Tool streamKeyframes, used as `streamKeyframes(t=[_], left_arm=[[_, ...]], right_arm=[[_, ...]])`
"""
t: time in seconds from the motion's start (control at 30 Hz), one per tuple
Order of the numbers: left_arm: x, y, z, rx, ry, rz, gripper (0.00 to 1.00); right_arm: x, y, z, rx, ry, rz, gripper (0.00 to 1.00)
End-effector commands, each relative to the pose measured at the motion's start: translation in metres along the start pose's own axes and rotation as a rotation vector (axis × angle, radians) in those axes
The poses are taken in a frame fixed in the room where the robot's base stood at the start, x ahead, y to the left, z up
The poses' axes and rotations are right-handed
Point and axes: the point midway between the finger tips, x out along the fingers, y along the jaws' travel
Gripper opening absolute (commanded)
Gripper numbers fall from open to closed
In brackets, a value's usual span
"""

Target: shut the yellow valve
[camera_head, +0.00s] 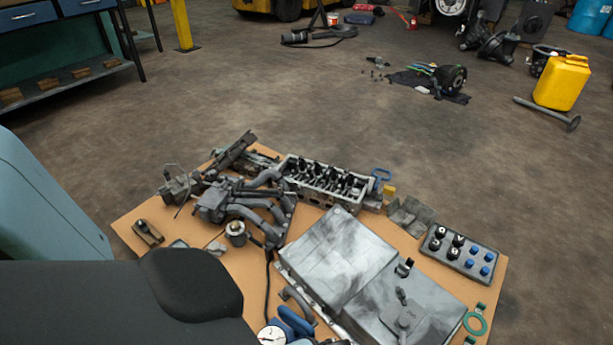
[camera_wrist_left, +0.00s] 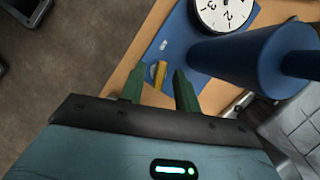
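In the left wrist view, a small yellow piece (camera_wrist_left: 160,73), which looks like the valve's handle, sits at a blue plate near the edge of the wooden board. My left gripper (camera_wrist_left: 156,79) is open, with one green finger on each side of the yellow piece. Gaps show between it and both fingers; how deep it lies between them I cannot tell. In the head view, my own arm hides this area and my left gripper is out of sight. My right gripper shows in neither view.
A blue cylinder (camera_wrist_left: 245,60) and a white dial gauge (camera_wrist_left: 225,10) stand close to the right finger. The board (camera_head: 132,224) also carries a cylinder head (camera_head: 325,182), metal boxes (camera_head: 340,255) and a button panel (camera_head: 460,253). Open floor lies beyond the board.

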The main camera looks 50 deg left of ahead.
Motion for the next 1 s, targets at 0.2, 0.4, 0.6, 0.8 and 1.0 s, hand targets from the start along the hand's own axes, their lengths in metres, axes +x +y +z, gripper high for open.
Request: streamKeyframes(t=[0.2, 0.4, 0.6, 0.8, 1.0], left_arm=[[0.0, 0.0, 0.0, 0.0, 0.0, 0.0, 0.16], [-0.001, 0.0, 0.0, 0.0, 0.0, 0.0, 0.0], [-0.003, 0.0, 0.001, 0.061, -0.001, -0.027, 0.0], [-0.003, 0.001, 0.001, 0.273, 0.0, -0.115, 0.0], [-0.001, 0.002, 0.001, 0.368, 0.0, -0.153, 0.0]], right_arm=[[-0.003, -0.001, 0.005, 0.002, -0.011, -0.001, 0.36], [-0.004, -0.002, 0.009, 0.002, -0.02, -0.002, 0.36], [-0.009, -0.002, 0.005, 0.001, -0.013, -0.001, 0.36], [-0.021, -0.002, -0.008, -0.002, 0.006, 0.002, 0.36], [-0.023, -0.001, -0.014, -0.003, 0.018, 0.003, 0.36]])
